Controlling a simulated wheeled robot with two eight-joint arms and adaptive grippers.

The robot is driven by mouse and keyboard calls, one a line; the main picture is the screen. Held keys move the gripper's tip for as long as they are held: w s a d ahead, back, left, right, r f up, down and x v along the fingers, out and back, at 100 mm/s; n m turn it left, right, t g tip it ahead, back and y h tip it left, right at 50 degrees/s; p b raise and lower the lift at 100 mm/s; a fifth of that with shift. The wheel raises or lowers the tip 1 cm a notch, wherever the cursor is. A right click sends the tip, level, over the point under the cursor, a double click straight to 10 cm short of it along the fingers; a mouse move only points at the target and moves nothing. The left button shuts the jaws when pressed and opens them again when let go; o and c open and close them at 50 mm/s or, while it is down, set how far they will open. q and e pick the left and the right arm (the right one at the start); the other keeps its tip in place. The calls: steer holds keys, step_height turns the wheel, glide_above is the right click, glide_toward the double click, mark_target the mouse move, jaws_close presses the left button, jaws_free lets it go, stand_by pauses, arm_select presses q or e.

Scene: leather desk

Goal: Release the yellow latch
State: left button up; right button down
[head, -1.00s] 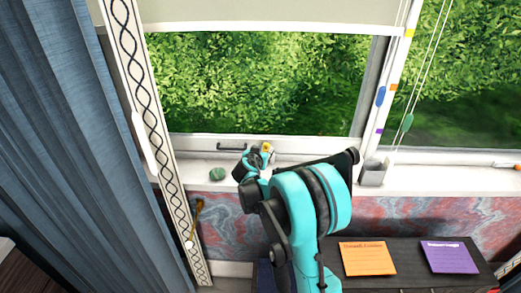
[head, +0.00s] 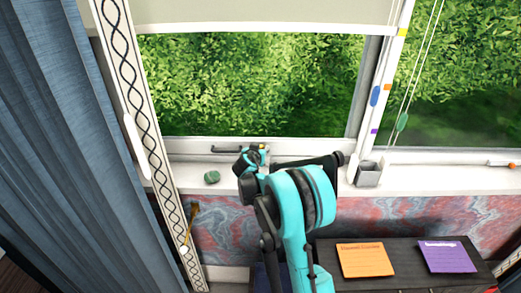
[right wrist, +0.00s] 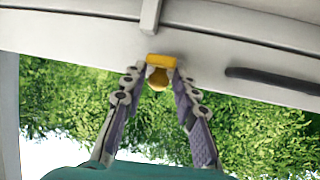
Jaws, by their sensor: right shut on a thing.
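The yellow latch (right wrist: 161,62) sits on the window's lower frame, with a rounded yellow knob on it. In the head view only a small bit of yellow (head: 263,147) shows, beside my right gripper. My right gripper (right wrist: 159,78) is shut on the yellow latch, with one fingertip on each side of it. In the head view my right gripper (head: 252,158) is at the window's bottom rail, partly hidden by my own arm. My left gripper is not in view.
A black window handle (right wrist: 272,80) is beside the latch. A green lump (head: 211,177) and a grey cup (head: 369,174) stand on the white sill. A blue curtain (head: 70,150) hangs at the left. Orange (head: 365,260) and purple (head: 446,257) notes lie on a dark surface.

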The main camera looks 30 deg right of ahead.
steer(key=shift+d+r+g+p, duration=0.1)
steer(key=shift+r+g+p, duration=0.2)
steer(key=shift+p, duration=0.25)
steer(key=shift+f, duration=0.15)
steer(key=c, duration=1.4)
jaws_free()
steer(key=v, duration=1.2)
steer(key=shift+d, duration=0.1)
steer(key=s+a+f+n+y, duration=0.1)
steer(key=s+a+n+y, duration=0.2)
steer(key=s+a, duration=0.3)
steer(key=s+a+f+n+g+y, duration=0.1)
steer(key=s+a, duration=0.6)
steer(key=s, duration=0.7)
steer(key=s+a+f+n+g+y, duration=0.1)
steer(key=s+a+n+y, duration=0.3)
steer(key=s+a, duration=0.3)
steer(key=s+y, duration=0.1)
steer(key=s, duration=0.3)
steer(key=shift+f+n, duration=0.25)
steer(key=shift+n, duration=0.05)
